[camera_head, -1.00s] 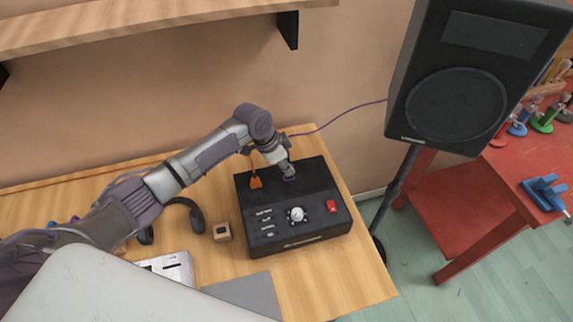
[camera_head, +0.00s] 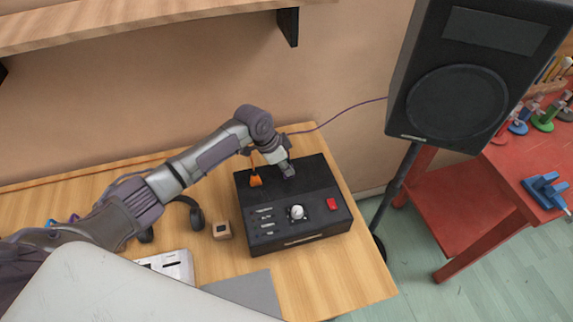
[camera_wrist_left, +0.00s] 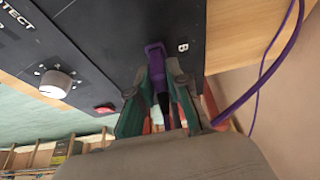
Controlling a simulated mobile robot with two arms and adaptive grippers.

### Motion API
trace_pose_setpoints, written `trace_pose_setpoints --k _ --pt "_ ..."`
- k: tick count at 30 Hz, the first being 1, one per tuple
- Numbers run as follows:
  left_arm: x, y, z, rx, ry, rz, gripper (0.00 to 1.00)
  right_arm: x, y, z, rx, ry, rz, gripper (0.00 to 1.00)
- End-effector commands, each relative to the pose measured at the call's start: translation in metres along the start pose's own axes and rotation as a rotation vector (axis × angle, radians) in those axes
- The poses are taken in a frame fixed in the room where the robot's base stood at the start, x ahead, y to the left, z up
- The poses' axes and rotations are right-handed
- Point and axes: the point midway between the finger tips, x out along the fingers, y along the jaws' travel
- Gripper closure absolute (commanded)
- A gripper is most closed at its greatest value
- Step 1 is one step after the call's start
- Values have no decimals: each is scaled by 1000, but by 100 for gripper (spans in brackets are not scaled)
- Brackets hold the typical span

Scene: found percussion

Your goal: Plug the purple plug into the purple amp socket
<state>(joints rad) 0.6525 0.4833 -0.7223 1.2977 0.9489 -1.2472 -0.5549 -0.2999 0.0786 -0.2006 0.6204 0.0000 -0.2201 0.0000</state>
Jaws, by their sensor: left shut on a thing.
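The purple plug (camera_wrist_left: 155,50) is between the fingertips of my left gripper (camera_wrist_left: 158,74) in the left wrist view. Its tip is at the top face of the black amp box (camera_wrist_left: 120,25). The purple socket cannot be made out, and I cannot tell how far the plug sits in it. The purple cable (camera_head: 345,113) runs from the gripper toward the speaker. My right gripper is not in view.
An orange plug (camera_head: 255,181) stands at the amp's back left. The amp has a white knob (camera_head: 297,212) and a red switch (camera_head: 332,204). A small wooden block (camera_head: 222,230), black headphones (camera_head: 195,217) and a white device (camera_head: 172,266) lie to the left. A speaker (camera_head: 455,100) stands right.

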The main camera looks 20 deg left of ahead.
Motion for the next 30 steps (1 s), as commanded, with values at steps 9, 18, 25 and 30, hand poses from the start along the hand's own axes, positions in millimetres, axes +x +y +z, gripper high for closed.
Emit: trace_pose_setpoints --k 9,18,25,30 --pt "8 0 3 0 0 0 100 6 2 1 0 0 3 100" --pt "16 1 7 1 -1 1 100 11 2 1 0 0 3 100" --pt "14 0 6 1 -1 1 54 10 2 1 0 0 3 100" --pt "14 0 6 1 0 1 54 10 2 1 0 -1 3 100"
